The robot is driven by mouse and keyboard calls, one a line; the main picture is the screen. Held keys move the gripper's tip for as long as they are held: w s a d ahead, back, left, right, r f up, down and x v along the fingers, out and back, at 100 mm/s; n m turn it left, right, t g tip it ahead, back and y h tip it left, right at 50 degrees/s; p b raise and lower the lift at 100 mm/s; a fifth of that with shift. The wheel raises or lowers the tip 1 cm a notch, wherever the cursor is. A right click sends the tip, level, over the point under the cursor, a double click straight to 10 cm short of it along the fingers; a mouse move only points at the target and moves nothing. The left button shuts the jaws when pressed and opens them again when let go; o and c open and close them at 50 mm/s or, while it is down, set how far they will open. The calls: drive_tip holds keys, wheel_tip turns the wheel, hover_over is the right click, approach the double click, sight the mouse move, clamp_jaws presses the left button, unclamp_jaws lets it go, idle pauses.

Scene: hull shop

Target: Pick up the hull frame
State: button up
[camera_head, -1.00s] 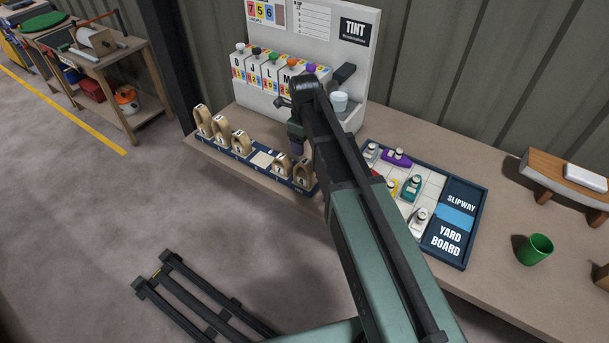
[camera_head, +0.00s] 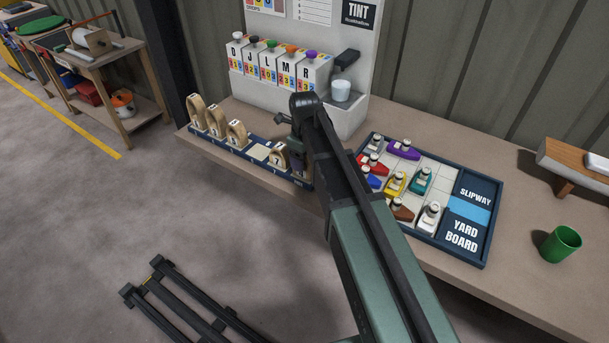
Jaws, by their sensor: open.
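Several pale wooden hull frames stand upright in a row on a dark blue rack (camera_head: 208,146) along the bench's front edge. Frames show at the left end (camera_head: 197,113), beside it (camera_head: 216,120), third along (camera_head: 236,133), and one to the right (camera_head: 278,155) past a pale flat empty slot (camera_head: 259,152). My gripper (camera_head: 297,168) is open, pointing down over the rack's right end. The frame that stood at that end is hidden behind my gripper and arm. I cannot tell whether the jaws are around it or touching it.
The tint dispenser (camera_head: 360,25) stands behind the rack, with a light cup (camera_head: 341,91) on its ledge. Right of my arm lies the yard board (camera_head: 462,238) with several small coloured boats. A green cup (camera_head: 560,244) stands farther right. Bare bench top separates them.

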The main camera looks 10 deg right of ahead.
drive_tip(key=shift+r, duration=0.1)
drive_tip(key=shift+c, duration=0.3)
drive_tip(key=c, duration=1)
wheel_tip(320, 180, up, 20)
drive_tip(key=p, duration=2)
